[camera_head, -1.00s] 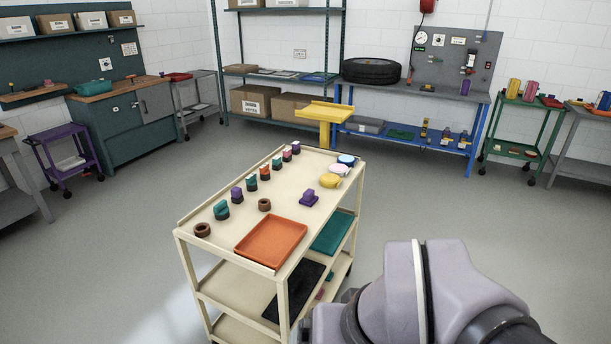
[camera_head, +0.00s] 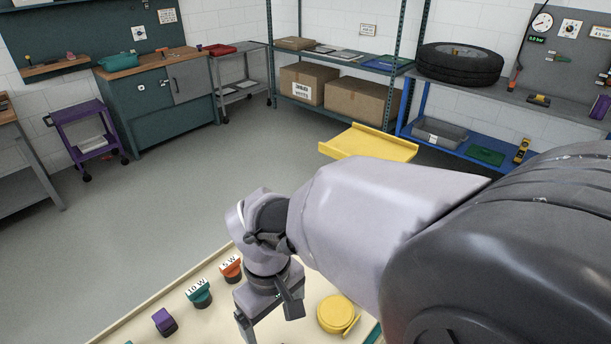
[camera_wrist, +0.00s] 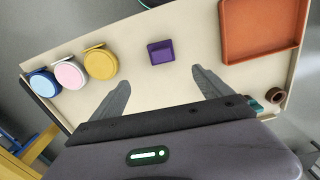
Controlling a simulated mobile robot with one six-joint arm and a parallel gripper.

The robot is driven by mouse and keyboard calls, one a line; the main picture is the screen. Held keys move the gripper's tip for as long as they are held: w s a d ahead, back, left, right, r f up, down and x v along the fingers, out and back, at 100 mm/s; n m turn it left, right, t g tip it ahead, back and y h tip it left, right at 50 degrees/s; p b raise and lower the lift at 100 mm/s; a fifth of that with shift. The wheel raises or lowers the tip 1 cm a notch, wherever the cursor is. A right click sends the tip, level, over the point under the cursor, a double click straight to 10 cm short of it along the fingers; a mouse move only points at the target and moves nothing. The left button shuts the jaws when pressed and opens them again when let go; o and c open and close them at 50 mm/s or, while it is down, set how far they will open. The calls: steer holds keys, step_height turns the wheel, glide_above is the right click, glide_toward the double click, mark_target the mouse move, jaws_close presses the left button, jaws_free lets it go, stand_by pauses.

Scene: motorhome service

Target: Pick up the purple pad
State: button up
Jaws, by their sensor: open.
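A purple pad (camera_wrist: 160,52), a small block with a raised middle, lies on the cream cart top (camera_wrist: 190,25). In the wrist view it is centred just beyond the fingertips, apart from both. My gripper (camera_wrist: 157,84) is open and empty, its two fingers spread wider than the pad. In the head view my gripper (camera_head: 267,322) points down over the cart, and I cannot make out this pad there. Another purple piece (camera_head: 165,321) stands in a row with a teal piece (camera_head: 198,292) and an orange piece (camera_head: 230,268).
Left of the pad in the wrist view are yellow (camera_wrist: 101,63), pink (camera_wrist: 70,74) and blue (camera_wrist: 44,84) round items. Right are an orange tray (camera_wrist: 262,32) and a brown ring (camera_wrist: 277,96). A yellow stand (camera_head: 368,144) is beyond the cart. The left floor is open.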

steer(key=f+b, duration=0.2)
steer(key=f, duration=0.2)
steer(key=f+b, duration=0.1)
steer(key=f, duration=0.3)
steer(key=s+f+b, duration=0.1)
steer(key=f+b, duration=0.1)
steer(key=f, duration=0.2)
steer(key=shift+a+b, duration=0.2)
steer(key=shift+b, duration=0.15)
steer(key=f+b, duration=0.1)
steer(key=f, duration=0.1)
steer(key=f+b, duration=0.2)
steer(key=f, duration=0.1)
steer(key=shift+s+d+f, duration=0.15)
steer(key=shift+d+f, duration=0.2)
steer(key=shift+d, duration=0.05)
steer(key=shift+r, duration=0.15)
steer(key=c, duration=1.5)
steer(key=shift+o, duration=0.2)
steer(key=shift+r, duration=0.1)
